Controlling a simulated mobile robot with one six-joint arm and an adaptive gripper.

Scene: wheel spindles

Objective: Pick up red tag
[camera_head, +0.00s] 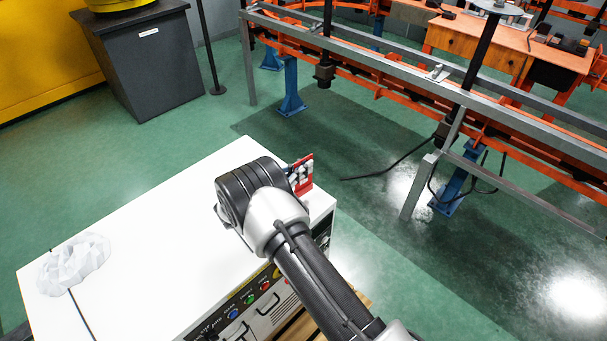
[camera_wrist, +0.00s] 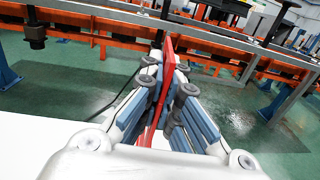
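The red tag (camera_head: 306,184) is a thin red plate, standing upright near the far right corner of the white cabinet top in the head view. In the wrist view the tag (camera_wrist: 168,56) is seen nearly edge-on, running between the fingers. My gripper (camera_wrist: 168,82) has its fingers drawn in on both sides of the tag, with the pads against it. In the head view my gripper (camera_head: 297,174) is partly hidden by my wrist. I cannot tell whether the tag's lower edge touches the cabinet top.
The white cabinet (camera_head: 150,230) carries a crumpled pale lump (camera_head: 74,264) at its left end. Buttons and handles line its front. Beyond a strip of green floor stands an orange and grey rail frame (camera_head: 400,70). A dark grey cabinet (camera_head: 145,65) stands at the back left.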

